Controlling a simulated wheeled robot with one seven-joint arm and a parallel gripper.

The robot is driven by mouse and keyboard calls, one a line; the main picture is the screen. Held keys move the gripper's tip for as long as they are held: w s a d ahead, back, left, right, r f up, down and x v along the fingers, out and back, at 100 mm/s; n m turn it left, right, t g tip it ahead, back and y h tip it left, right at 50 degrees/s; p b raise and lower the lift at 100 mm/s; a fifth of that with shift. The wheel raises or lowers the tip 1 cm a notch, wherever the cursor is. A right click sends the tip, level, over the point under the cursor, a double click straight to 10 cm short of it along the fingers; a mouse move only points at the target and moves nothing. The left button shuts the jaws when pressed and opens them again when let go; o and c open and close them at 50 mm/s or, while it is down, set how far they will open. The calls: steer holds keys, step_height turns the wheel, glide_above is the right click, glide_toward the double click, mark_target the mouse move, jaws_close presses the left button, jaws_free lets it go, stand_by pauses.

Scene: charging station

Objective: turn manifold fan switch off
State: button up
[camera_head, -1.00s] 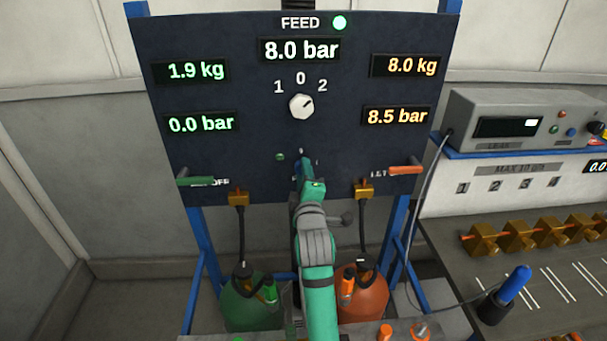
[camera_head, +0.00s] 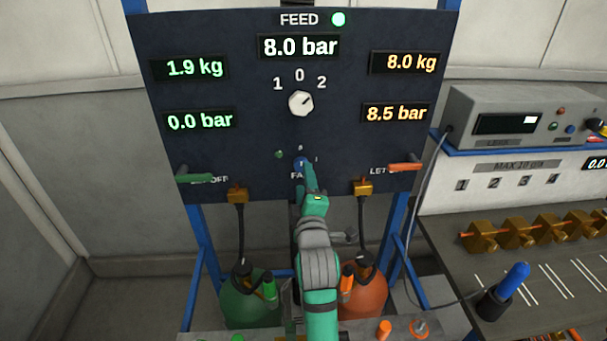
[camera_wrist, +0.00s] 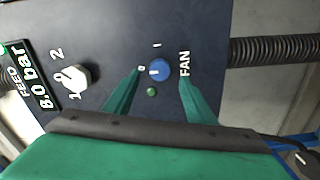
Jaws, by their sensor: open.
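The fan switch is a small blue knob (camera_wrist: 160,70) on the dark panel, beside the word FAN. It also shows in the head view (camera_head: 300,162), partly covered by my gripper. In the wrist view its white mark points toward the 0; the I mark is a quarter turn away. A small green lamp (camera_wrist: 152,92) sits beside the knob; I cannot tell if it is lit. My gripper (camera_wrist: 161,77) is open, its green fingers on either side of the knob in the picture, with gaps to it. My gripper also shows in the head view (camera_head: 304,170), just below the knob.
A white selector knob (camera_head: 301,103) is above on the panel (camera_head: 225,40). A green lever (camera_head: 196,178) and an orange lever (camera_head: 405,167) stick out at the sides. Green (camera_head: 247,303) and orange (camera_head: 362,298) bottles stand below. A bench (camera_head: 555,265) is at right.

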steer(key=shift+s+d, duration=0.15)
steer(key=shift+s, duration=1.25)
steer(key=shift+s+d, duration=0.1)
steer(key=shift+s, duration=1.25)
steer(key=shift+w, duration=0.1)
